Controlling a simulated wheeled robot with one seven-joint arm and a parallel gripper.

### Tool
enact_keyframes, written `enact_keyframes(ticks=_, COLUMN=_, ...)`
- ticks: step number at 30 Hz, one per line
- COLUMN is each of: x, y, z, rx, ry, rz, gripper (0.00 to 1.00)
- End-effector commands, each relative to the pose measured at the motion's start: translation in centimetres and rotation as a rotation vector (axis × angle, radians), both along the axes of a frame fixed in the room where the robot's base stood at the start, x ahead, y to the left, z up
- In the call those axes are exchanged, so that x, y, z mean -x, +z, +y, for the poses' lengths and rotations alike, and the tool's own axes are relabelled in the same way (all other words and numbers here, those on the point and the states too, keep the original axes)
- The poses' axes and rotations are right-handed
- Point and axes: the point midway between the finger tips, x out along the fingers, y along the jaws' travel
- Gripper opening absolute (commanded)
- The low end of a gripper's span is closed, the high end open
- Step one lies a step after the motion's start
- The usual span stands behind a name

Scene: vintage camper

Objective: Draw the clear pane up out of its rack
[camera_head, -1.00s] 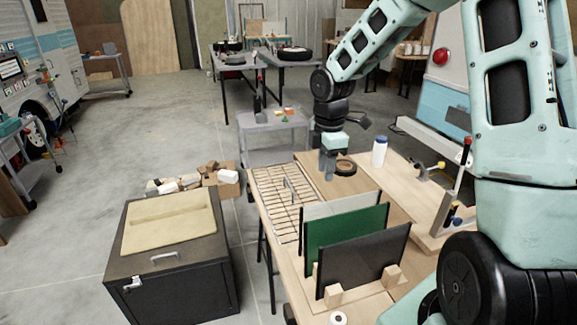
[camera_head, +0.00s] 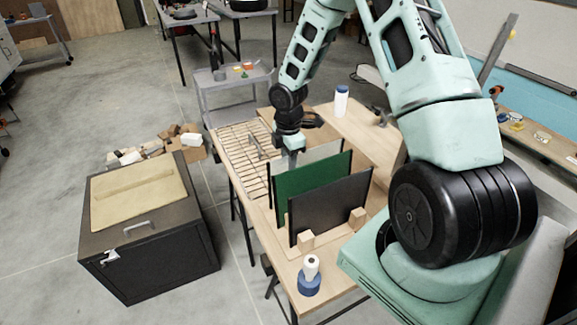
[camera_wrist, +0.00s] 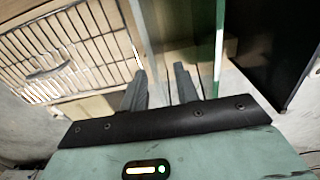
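The clear pane (camera_head: 322,152) stands upright in the rack (camera_head: 318,236) as a pale strip behind the green pane (camera_head: 310,177). The black pane (camera_head: 330,208) stands nearest. My gripper (camera_head: 291,160) points down at the left part of the clear pane's top, just behind the green pane. In the wrist view the two fingers (camera_wrist: 160,88) are apart, with a gap between them. The green pane (camera_wrist: 205,40) is just right of the right finger. I cannot tell whether the clear pane lies between the fingers.
A wire grid (camera_head: 242,152) lies on the bench left of my gripper. A white bottle (camera_head: 341,101) stands behind. Wooden blocks (camera_head: 357,217) flank the black pane. A black cabinet (camera_head: 160,262) stands left of the bench.

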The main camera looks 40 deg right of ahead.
Motion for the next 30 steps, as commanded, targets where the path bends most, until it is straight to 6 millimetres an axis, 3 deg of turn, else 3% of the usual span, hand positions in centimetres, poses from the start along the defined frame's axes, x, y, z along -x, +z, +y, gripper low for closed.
enact_keyframes(ticks=9, x=0.0, y=-3.2, z=0.0, rx=0.0, ry=0.0, rz=0.0, gripper=0.31)
enact_keyframes(ticks=19, x=0.0, y=-3.5, z=0.0, rx=0.001, ry=0.0, rz=-0.001, gripper=0.31)
enact_keyframes(ticks=22, x=0.0, y=-3.5, z=0.0, rx=0.001, ry=0.0, rz=-0.001, gripper=0.03)
enact_keyframes(ticks=23, x=0.0, y=-3.5, z=0.0, rx=0.001, ry=0.0, rz=-0.001, gripper=0.0)
enact_keyframes(ticks=30, x=0.0, y=-3.5, z=0.0, rx=0.0, ry=0.0, rz=-0.001, gripper=0.0)
